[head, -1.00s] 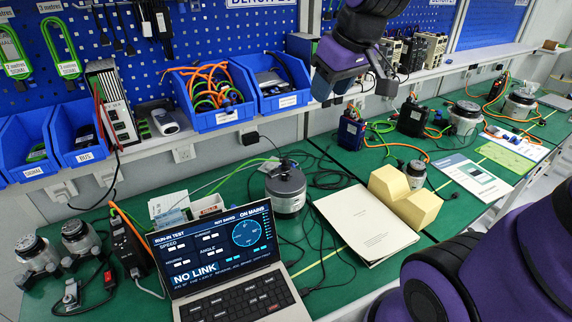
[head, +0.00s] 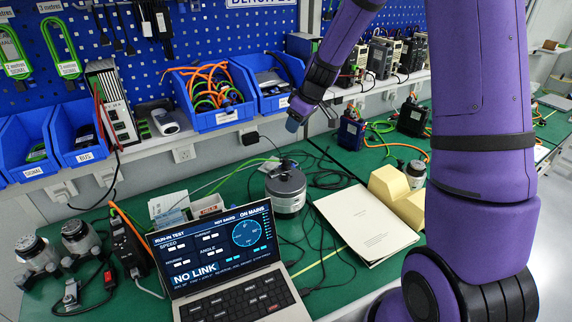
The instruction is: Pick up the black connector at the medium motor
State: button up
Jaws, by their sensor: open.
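A grey round motor with a dark top (head: 286,192) stands upright on the green bench, behind and right of the laptop. Black and green cables run close to it. I cannot single out a black connector among the dark parts and cables there. Two smaller silver motors (head: 80,238) stand at the far left, and a small one (head: 415,172) stands beside the yellow block; which is the medium one is not clear. My gripper (head: 293,122) is open, seen small and nearly end-on, above and behind the grey motor in the picture, apart from it.
An open laptop (head: 225,255) stands at the front, with a white booklet (head: 366,226) and a yellow block (head: 398,197) to the right. Blue bins (head: 220,117) line the shelf behind. Loose black cables lie around the grey motor. My arm covers the right side.

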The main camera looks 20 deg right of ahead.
send_near(286, 159)
jog(key=shift+n, duration=0.3)
jog(key=x, duration=1)
jog(key=shift+f, duration=0.2)
jog(key=c, duration=0.6)
